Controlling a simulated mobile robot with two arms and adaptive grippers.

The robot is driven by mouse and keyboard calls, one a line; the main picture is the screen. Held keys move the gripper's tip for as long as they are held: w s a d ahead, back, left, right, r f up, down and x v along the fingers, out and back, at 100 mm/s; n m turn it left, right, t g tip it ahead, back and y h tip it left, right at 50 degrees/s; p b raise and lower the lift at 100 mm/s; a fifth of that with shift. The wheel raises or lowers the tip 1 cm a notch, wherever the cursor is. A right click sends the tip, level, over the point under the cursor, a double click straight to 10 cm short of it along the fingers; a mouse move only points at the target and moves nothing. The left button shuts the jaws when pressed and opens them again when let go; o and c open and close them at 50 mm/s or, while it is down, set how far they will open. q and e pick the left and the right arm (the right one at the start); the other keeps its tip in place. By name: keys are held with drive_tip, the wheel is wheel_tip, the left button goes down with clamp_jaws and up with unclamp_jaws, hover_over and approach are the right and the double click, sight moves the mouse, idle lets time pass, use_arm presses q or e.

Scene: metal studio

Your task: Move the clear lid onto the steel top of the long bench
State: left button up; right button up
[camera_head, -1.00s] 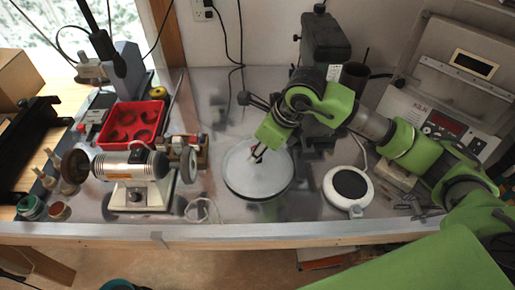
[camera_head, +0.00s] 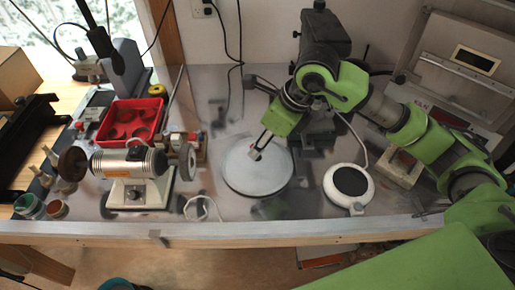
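The clear lid, a round, pale, see-through disc (camera_head: 258,174), lies flat on the steel top (camera_head: 310,204) of the long bench, near its middle. My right gripper (camera_head: 251,117) reaches in from the right and is open, with its fingers spread wide. One fingertip overlaps the back part of the lid in the picture; the other points away to the upper left over bare steel. Nothing shows between the fingers. I cannot tell whether the lower fingertip touches the lid. My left gripper is not in view.
A white round device with a black plate (camera_head: 349,182) stands right of the lid. A bench grinder (camera_head: 128,163) and a red tray (camera_head: 130,120) are at the left. A dark machine (camera_head: 327,35) stands behind my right arm. The wooden front edge (camera_head: 200,238) borders the bench.

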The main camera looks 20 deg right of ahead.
drive_tip(key=v, duration=0.8)
drive_tip(key=shift+b, duration=0.45)
drive_tip(key=shift+r, duration=0.1)
